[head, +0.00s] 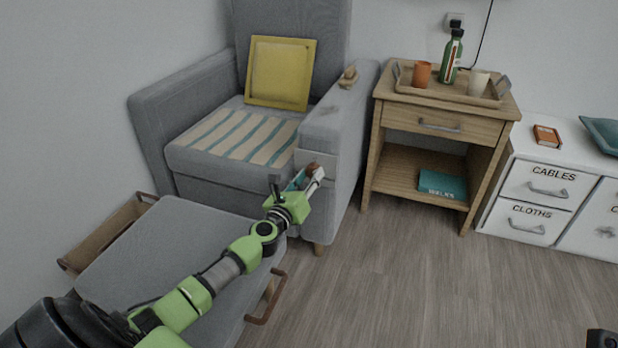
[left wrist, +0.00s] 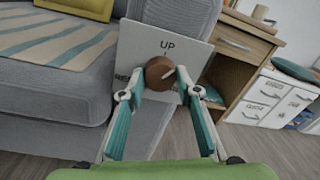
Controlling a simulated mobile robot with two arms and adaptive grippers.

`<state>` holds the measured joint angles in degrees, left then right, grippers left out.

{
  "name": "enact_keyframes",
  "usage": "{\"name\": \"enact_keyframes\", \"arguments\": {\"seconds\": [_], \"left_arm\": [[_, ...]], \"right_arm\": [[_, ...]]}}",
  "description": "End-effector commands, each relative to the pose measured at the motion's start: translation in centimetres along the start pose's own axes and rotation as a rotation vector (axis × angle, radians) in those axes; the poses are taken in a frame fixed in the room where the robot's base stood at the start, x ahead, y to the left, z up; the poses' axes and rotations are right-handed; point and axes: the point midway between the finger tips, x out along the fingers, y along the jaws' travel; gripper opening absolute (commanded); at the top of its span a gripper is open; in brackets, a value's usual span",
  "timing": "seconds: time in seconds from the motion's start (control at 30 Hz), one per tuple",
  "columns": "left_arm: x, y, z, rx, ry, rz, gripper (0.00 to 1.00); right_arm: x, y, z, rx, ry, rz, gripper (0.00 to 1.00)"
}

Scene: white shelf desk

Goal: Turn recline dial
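The recline dial (left wrist: 158,74) is a round brown knob with a pale pointer line, on a light panel (left wrist: 190,50) at the armchair's side. The panel reads "UP" above the dial, and another label at its left is partly hidden. The line on the dial slants up and right. My left gripper (left wrist: 160,80) has its two teal and white fingers on either side of the dial, close against it. The gripper also shows at the chair's front corner in the head view (head: 307,178).
A grey footrest (head: 160,250) stands in front, under my left arm. A wooden side table (head: 392,114) with a tray stands to the right.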

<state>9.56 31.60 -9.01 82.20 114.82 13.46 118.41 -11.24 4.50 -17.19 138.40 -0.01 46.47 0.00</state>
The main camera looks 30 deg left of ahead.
Motion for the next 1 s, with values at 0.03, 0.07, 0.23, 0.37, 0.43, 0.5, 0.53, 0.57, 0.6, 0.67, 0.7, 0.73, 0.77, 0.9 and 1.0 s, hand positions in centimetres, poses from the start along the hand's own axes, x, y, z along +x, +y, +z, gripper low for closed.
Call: {"name": "enact_keyframes", "arguments": {"seconds": [0.03, 0.07, 0.23, 0.37, 0.43, 0.5, 0.53, 0.57, 0.6, 0.67, 0.7, 0.73, 0.77, 0.9, 1.0], "left_arm": [[0.0, 0.0, 0.0, 0.0, 0.0, 0.001, 0.12], [0.0, 0.0, 0.0, 0.0, 0.0, 0.001, 0.1], [0.0, 0.0, 0.0, 0.002, 0.0, 0.001, 0.1], [0.0, 0.0, 0.1, 0.018, 0.002, 0.002, 0.1], [0.0, 0.0, 0.1, 0.039, 0.003, 0.002, 0.1], [0.0, 0.0, 0.1, 0.067, 0.006, 0.003, 0.1], [0.0, -0.1, 0.1, 0.082, 0.007, 0.003, 0.1], [-0.1, -0.1, 0.1, 0.1, 0.008, 0.004, 0.1], [-0.1, -0.1, 0.2, 0.123, 0.009, 0.005, 0.1], [-0.1, -0.1, 0.2, 0.167, 0.012, 0.007, 0.1], [-0.1, -0.1, 0.2, 0.199, 0.015, 0.007, 0.1], [-0.1, -0.1, 0.2, 0.224, 0.017, 0.007, 0.1], [-0.1, -0.2, 0.2, 0.249, 0.018, 0.008, 0.1], [-0.1, -0.2, 0.2, 0.382, 0.026, 0.01, 0.1], [-0.1, -0.2, 0.2, 0.477, 0.031, 0.013, 0.1]], "right_arm": [[0.0, 0.0, 0.0, 0.0, 0.0, -0.001, 0.4], [0.0, 0.0, 0.0, 0.0, 0.0, -0.001, 0.4], [0.0, -0.1, 0.0, 0.001, -0.001, -0.006, 0.4], [0.1, -0.1, -0.1, 0.001, -0.001, -0.01, 0.4], [0.2, -0.2, -0.2, 0.002, -0.001, -0.011, 0.4], [0.2, -0.2, -0.3, 0.003, -0.004, -0.009, 0.4], [0.2, -0.1, -0.3, 0.003, -0.007, -0.008, 0.4], [0.2, -0.1, -0.3, 0.004, -0.011, -0.006, 0.4], [-0.1, -0.1, -0.2, 0.005, -0.029, 0.002, 0.4], [-0.7, 0.0, -0.1, 0.006, -0.055, 0.013, 0.4], [-0.8, 0.0, -0.1, 0.007, -0.064, 0.017, 0.4], [-0.9, 0.1, -0.1, 0.008, -0.07, 0.02, 0.4], [-1.0, 0.1, -0.2, 0.009, -0.076, 0.023, 0.4], [-0.4, 0.1, -0.5, 0.01, -0.082, 0.027, 0.4], [0.2, 0.1, -0.5, 0.01, -0.081, 0.026, 0.4]]}}
